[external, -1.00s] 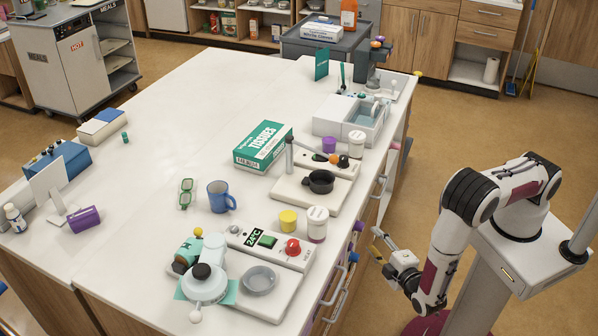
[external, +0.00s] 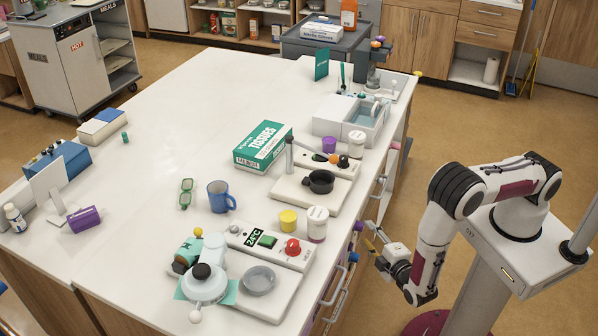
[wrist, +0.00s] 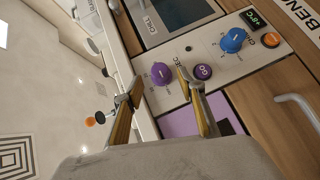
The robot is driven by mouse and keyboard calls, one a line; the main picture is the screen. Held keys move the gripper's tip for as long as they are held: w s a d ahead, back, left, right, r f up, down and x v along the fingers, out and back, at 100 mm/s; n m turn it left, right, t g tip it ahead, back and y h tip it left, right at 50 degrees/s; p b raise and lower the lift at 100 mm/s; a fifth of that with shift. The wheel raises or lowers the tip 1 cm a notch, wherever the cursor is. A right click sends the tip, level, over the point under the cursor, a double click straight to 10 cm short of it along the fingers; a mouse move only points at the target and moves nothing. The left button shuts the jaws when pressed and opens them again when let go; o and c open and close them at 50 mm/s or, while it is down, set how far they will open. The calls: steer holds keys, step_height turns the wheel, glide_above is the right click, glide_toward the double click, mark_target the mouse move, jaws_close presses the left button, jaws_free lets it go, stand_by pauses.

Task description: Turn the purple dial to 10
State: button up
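The purple dial (wrist: 161,73) sits on a pale control panel on the counter's front, with a light pointer mark and small numbers around it that are too small to read. In the external view, a purple knob (external: 358,226) shows at the counter's right edge, near my gripper (external: 371,238). In the wrist view, my gripper (wrist: 157,86) is open, its two yellowish fingers spread apart and empty. The dial lies just beyond and between the fingertips, and I see no clear contact.
A blue dial (wrist: 233,40), an orange button (wrist: 271,39) and a small display (wrist: 252,18) are farther right. A drawer handle (wrist: 296,108) sticks out at the right.

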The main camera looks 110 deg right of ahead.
mark_target(359, 226)
steer(key=shift+d+f, duration=0.2)
steer(key=shift+d, duration=0.8)
steer(key=shift+d+f, duration=0.15)
steer(key=shift+d, duration=0.8)
steer(key=c, duration=1.1)
